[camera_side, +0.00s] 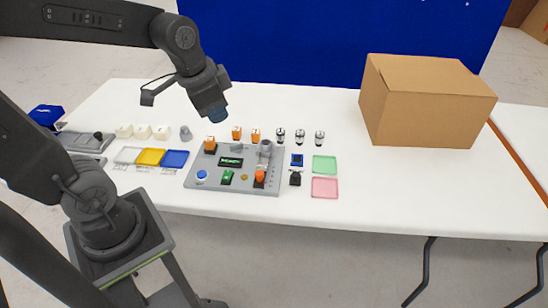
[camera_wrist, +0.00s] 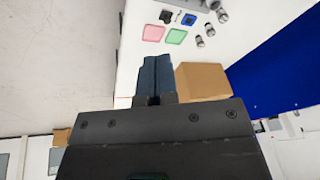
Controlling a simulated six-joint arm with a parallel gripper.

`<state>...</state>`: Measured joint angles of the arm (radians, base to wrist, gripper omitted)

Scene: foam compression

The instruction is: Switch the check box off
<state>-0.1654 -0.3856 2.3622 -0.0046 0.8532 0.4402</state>
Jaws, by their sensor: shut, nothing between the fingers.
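The check box (camera_side: 242,188), taken to be the grey panel, lies flat on the white table in the side view. It bears a dark display with green characters (camera_side: 231,162), a blue round button (camera_side: 201,176), a green rocker-like part (camera_side: 227,177), a small yellow knob (camera_side: 244,177) and an orange part (camera_side: 260,177) at the lower right. The switch's position is too small to read. My gripper (camera_side: 216,119) is above the panel's back left, apart from it. Its blue fingers are shut and empty in the wrist view (camera_wrist: 154,75).
Orange blocks (camera_side: 237,132) and metal-topped cylinders (camera_side: 300,136) stand behind the panel. Yellow (camera_side: 150,156) and blue (camera_side: 175,159) trays lie left. Green (camera_side: 324,164) and pink (camera_side: 325,187) trays lie right. A cardboard box (camera_side: 425,105) stands at the back right. The table's front right is clear.

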